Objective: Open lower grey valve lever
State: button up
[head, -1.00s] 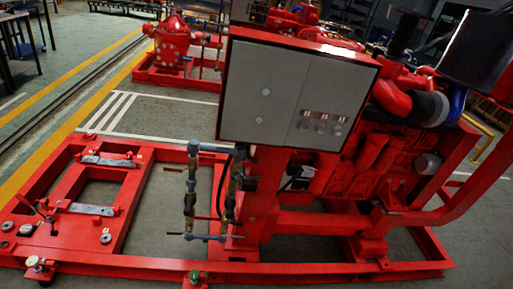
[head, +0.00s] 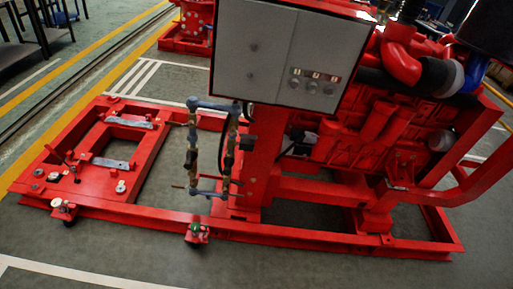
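A small blue-grey pipe loop (head: 213,105) stands on the near side of the red pumpset, left of the control box. Its left leg (head: 192,150) and right leg (head: 233,150) carry dark and brassy fittings that look like valves. Thin reddish rods stick out near the bottom, one to the left (head: 178,186) and one to the right. Which part is the lower grey lever, and how it is set, is too small to tell. My gripper is not in view.
A grey control box (head: 280,52) overhangs the loop at upper right. The red base frame (head: 330,241) runs along the near side, with a green-topped fitting (head: 197,232) and a white-topped one (head: 62,210). The floor (head: 260,272) in front is clear.

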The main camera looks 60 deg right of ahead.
aim_at(232, 195)
jog(key=z, duration=0.65)
jog(key=i, duration=1)
jog(key=u, duration=0.05)
